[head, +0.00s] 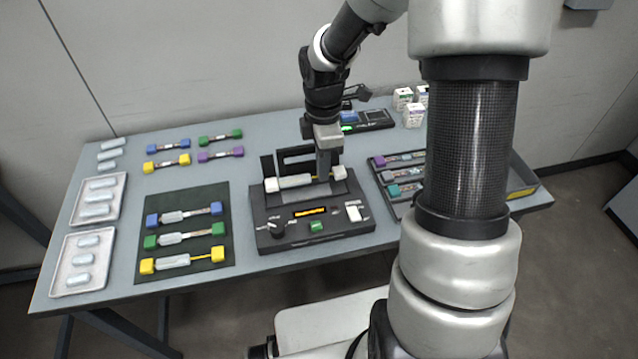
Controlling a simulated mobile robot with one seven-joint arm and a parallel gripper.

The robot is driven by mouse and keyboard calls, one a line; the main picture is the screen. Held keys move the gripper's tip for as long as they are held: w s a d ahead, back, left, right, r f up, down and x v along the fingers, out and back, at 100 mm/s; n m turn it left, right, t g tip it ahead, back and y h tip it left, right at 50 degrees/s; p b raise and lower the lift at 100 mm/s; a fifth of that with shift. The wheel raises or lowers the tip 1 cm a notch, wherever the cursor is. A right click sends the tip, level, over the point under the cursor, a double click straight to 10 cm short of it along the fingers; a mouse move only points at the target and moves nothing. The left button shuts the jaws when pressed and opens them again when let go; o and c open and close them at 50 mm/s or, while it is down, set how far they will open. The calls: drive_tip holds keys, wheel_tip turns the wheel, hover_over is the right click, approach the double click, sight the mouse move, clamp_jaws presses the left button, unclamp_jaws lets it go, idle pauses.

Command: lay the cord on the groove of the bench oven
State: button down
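The bench oven (290,237) is a black box near the middle of the table's front half, with a raised frame-like lid (267,164) at its back. The white-ended cord has a left end block (271,185), a pale sleeve (295,181) and a right end block (340,172). It lies level along the top of the oven, in front of the lid. My gripper (324,178) points down at the cord, just left of its right block. The fingers overlap in this view, so their gap is hidden. The groove under the cord is hidden, and I cannot tell if the cord touches its bottom.
A dark mat (192,258) with blue, green and yellow cords lies left of the oven. Two white trays (60,284) (80,218) of pale sleeves stand farther left. Several cords lie behind. A dark cord tray (379,174), a black device (375,119) and small boxes (413,116) stand right.

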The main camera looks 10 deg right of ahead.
sight(322, 190)
wheel_tip(322, 190, down, 4)
drive_tip(key=shift+f+b, duration=0.2)
drive_tip(key=shift+b, duration=0.25)
drive_tip(key=shift+r, duration=0.1)
drive_tip(key=c, duration=2)
unclamp_jaws()
